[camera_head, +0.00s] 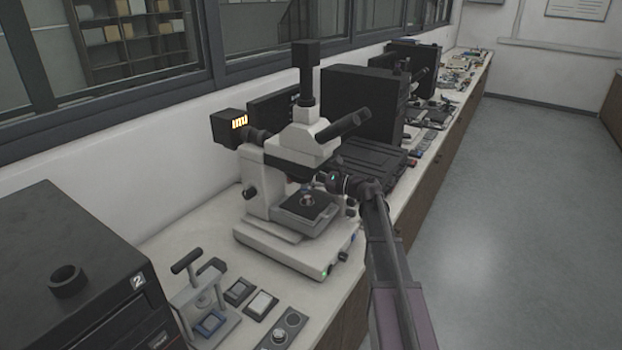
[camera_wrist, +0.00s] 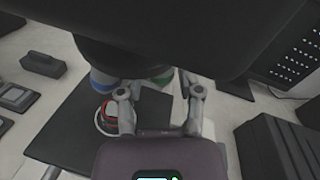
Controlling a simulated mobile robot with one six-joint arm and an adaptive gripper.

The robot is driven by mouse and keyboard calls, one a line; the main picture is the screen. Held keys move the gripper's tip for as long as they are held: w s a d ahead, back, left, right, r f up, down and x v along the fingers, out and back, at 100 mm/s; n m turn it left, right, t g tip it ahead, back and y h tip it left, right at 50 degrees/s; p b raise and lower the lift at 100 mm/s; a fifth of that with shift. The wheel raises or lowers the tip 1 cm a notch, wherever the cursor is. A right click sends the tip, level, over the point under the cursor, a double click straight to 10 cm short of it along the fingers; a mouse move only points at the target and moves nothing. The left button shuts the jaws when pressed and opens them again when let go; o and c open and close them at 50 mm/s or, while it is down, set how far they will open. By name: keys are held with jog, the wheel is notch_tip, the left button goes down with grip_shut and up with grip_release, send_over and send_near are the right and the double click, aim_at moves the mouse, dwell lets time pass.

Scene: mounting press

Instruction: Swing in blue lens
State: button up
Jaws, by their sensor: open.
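The microscope (camera_head: 300,150) is white, with a black stage (camera_head: 309,206) and a small round sample (camera_head: 307,200) on it. My gripper (camera_head: 328,181) is at the right side of the nosepiece, above the stage. In the wrist view my gripper (camera_wrist: 160,82) is open, its fingers on either side of a green-banded lens (camera_wrist: 160,77); contact cannot be told. The blue-banded lens (camera_wrist: 102,81) is left of the fingers, under the dark nosepiece. A red-edged round thing (camera_wrist: 105,107) shows below it, partly behind the left finger. The lens bands cannot be made out in the head view.
A black machine marked 2 (camera_head: 75,270) stands at the near left. A hand press (camera_head: 205,300) and small boxes (camera_head: 262,304) lie before the microscope. Black equipment (camera_head: 365,100) stands behind it. The floor (camera_head: 500,200) at right is clear.

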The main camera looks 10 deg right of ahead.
jog(key=shift+d, duration=0.1)
jog(key=v, duration=1.1)
jog(key=shift+s+d, duration=0.25)
jog(key=shift+s, duration=0.1)
